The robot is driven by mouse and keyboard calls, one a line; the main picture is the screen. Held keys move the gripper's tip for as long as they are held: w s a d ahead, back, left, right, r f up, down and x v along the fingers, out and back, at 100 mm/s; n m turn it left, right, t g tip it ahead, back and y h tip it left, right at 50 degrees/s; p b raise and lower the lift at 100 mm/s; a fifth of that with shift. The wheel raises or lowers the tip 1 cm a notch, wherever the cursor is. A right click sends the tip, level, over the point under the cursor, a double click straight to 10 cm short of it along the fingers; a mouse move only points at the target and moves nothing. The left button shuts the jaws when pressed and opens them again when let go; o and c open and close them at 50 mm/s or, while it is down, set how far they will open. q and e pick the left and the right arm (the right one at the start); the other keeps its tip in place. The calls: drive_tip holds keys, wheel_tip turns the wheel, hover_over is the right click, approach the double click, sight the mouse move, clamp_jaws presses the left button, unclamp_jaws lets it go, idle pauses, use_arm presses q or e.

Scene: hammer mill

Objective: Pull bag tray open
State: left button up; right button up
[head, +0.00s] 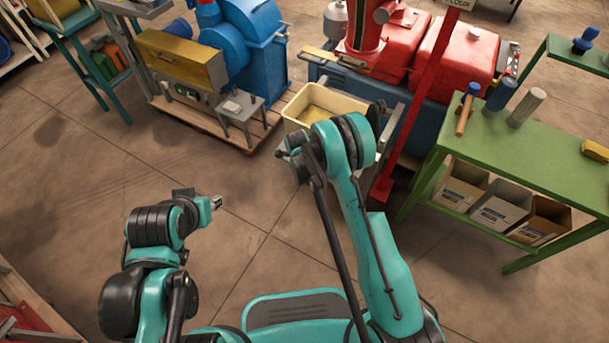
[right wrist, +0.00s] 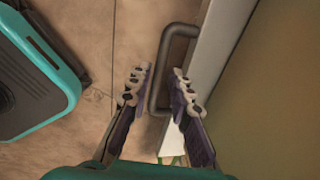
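The bag tray, a cream open-topped bin (head: 297,104) with a yellowish inside, sits between the blue machine and the red machine in the head view. My right arm covers its near side. In the right wrist view, a dark bar handle (right wrist: 164,82) stands out from a pale panel (right wrist: 207,58). My right gripper (right wrist: 160,72) is open, with its fingers on either side of the handle. Contact with the handle is not clear. In the head view the right gripper is hidden by its arm. My left gripper (head: 216,202) is over the floor at left, away from the tray; its opening is unclear.
A green table (head: 540,160) with bottles, a hammer and boxes below stands at right. A red post (head: 425,95) rises close to the tray's right. A blue machine (head: 245,45) on a wooden pallet is at back left. The floor at centre left is clear.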

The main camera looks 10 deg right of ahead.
wheel_tip(320, 180, up, 11)
drive_tip(key=s+a, duration=0.1)
drive_tip(key=shift+s+a+r, duration=0.15)
drive_tip(key=shift+s, duration=0.25)
drive_tip(key=s+d+r+n+t, duration=0.1)
drive_tip(key=s+d+r+n, duration=0.1)
drive_tip(key=s+r+n, duration=0.35)
drive_tip(key=s+d+r+n+t+y, duration=0.1)
drive_tip(key=s+d+r+n, duration=0.15)
drive_tip(key=r, duration=0.55)
drive_tip(key=s+d+r+n, duration=0.3)
drive_tip(key=r+n, duration=0.2)
drive_tip(key=r, duration=0.2)
drive_tip(key=s+d+r+n+t, duration=0.1)
drive_tip(key=s+d+n, duration=0.1)
drive_tip(key=s+n, duration=0.4)
drive_tip(key=s+d+r+n+t, duration=0.1)
drive_tip(key=s+r+n+t, duration=0.1)
drive_tip(key=s+n, duration=0.4)
drive_tip(key=shift+s+d, duration=0.35)
drive_tip(key=shift+s, duration=0.7)
